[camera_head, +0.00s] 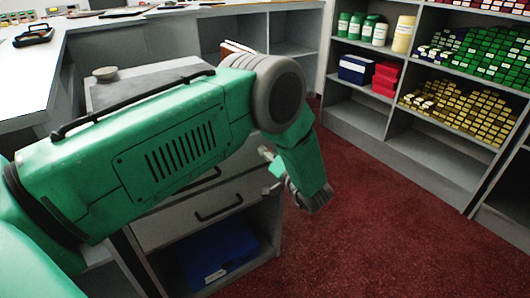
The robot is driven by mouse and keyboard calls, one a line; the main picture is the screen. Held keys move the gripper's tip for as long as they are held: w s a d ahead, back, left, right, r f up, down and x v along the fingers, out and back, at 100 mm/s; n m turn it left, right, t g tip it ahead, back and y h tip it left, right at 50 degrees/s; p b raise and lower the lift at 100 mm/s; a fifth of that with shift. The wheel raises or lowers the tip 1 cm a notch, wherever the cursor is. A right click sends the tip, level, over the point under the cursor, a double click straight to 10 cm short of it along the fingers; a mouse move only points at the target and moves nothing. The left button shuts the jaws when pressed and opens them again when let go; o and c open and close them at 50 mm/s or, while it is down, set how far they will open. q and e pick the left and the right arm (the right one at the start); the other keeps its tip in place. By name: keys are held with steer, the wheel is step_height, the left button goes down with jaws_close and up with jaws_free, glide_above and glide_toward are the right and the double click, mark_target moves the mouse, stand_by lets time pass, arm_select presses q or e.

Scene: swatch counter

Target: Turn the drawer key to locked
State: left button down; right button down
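My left arm comes in from the left, bends at a grey elbow and drops in front of a grey drawer cabinet (160,228). My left gripper (269,171) is at the right side of the drawer fronts, partly hidden by my forearm. Two pale finger parts show apart, one above the other, so it looks open. I see nothing held in it. The lower drawer has a black handle (218,207); part of another handle (204,180) shows above it. The drawers look shut. I cannot make out the key or its lock. My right gripper is not in view.
A blue box (217,252) sits in the open space below the drawers. A small bowl (105,73) stands on the cabinet top. A white counter (90,28) runs behind. Shelves (425,157) with jars and swatch boxes stand at right. Red carpet (370,235) between is clear.

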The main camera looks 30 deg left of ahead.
arm_select(q)
steer(key=shift+d+f, duration=0.15)
steer(key=c, duration=1.6)
jaws_free()
steer(key=shift+w, duration=0.15)
steer(key=shift+c, duration=0.2)
steer(key=v, duration=1.2)
steer(key=shift+d, duration=0.1)
